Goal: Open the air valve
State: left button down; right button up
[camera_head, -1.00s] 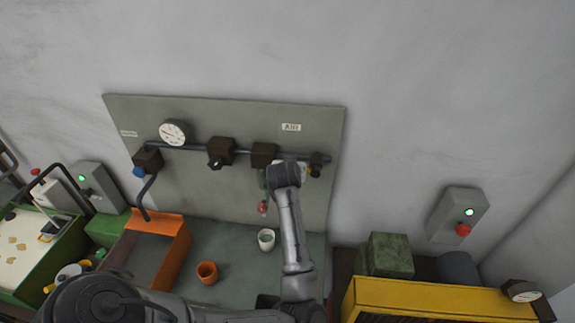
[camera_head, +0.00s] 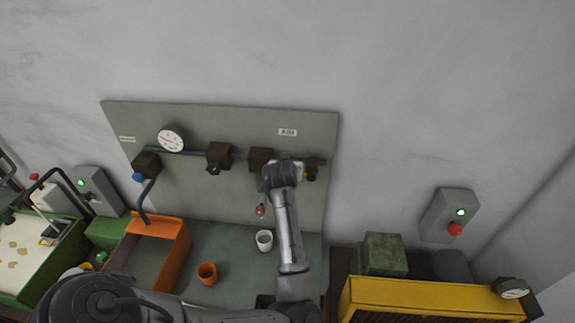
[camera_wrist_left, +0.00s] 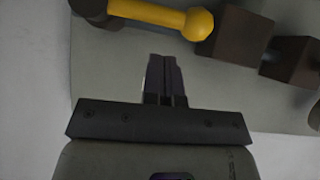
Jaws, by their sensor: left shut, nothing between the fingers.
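A yellow valve lever with a round knob end shows at the top of the left wrist view (camera_wrist_left: 160,15). My left gripper (camera_wrist_left: 163,60) is shut and empty. In the left wrist view its fingertips point toward the panel, just below the lever, with a gap in the picture. In the head view my wrist hides the fingers. My right gripper is not in view.
Brown blocks (camera_head: 219,155) and a gauge (camera_head: 171,138) sit along the pipe. A red-tipped hanging piece (camera_head: 260,210) is close beside my forearm. A control box (camera_head: 450,214) is on the right wall.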

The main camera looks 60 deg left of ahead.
pick_arm(q)
jog(key=b+v, duration=0.2)
jog(key=v, duration=0.8)
jog(key=shift+r+b, duration=0.4)
jog(key=shift+r, duration=0.05)
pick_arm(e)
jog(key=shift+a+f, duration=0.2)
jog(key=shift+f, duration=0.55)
pick_arm(q)
jog(key=shift+d, duration=0.15)
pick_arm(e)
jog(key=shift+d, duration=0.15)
